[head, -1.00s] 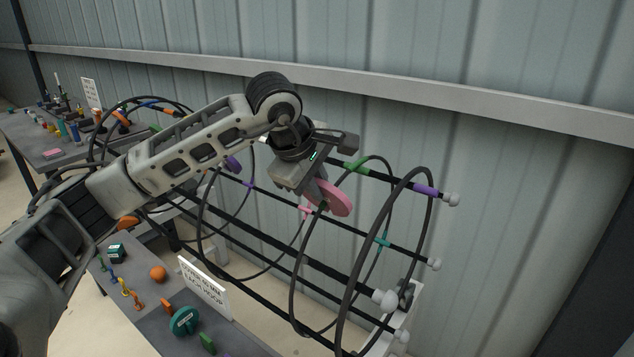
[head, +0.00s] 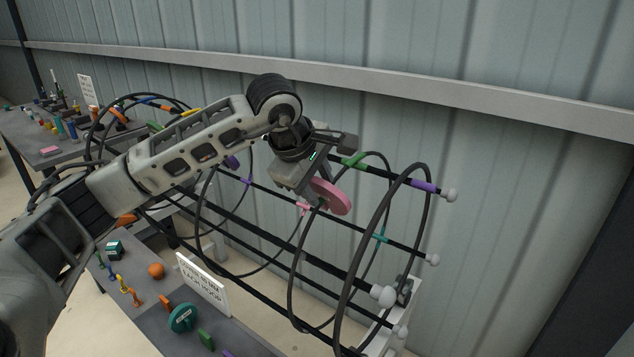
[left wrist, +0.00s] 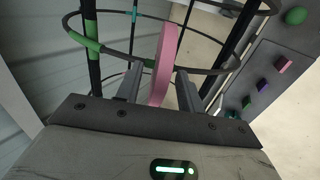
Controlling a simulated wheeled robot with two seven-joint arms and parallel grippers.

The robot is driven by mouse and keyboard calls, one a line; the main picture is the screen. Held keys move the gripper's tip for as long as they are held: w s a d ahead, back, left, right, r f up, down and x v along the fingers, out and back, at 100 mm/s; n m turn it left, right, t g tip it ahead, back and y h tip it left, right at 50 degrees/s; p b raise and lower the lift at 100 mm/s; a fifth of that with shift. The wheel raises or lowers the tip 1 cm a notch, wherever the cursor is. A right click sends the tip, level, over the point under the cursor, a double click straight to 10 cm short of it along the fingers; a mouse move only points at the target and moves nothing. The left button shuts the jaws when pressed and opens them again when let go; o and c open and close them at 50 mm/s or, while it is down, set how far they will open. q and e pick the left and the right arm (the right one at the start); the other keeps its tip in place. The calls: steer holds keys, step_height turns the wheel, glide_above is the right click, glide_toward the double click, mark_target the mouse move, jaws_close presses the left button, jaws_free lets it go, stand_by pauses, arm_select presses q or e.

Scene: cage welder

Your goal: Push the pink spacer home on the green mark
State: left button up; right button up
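The pink spacer (head: 331,197) is a thick round disc at the fingertips of my left gripper (head: 318,192). In the left wrist view the spacer (left wrist: 163,65) stands nearly edge-on between the two fingers (left wrist: 160,82), which look shut on it. Its far part reaches over a dark hoop of the cage. A green mark (head: 355,162) sits on the upper rod, right of the gripper; green bands (left wrist: 91,30) show at the left of the wrist view. Contact between spacer and cage cannot be told. My right gripper is not in view.
The cage's dark hoops (head: 345,285) and long rods (head: 325,256) surround the gripper below and right. A corrugated wall (head: 500,180) stands close behind. A low table (head: 145,325) with a sign (head: 204,284) and small coloured parts is at the lower left.

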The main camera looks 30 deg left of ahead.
arm_select(q)
steer(key=shift+r, duration=0.15)
steer(key=v, duration=1.5)
steer(key=shift+s+r+b, duration=0.2)
steer(key=shift+r+b, duration=0.1)
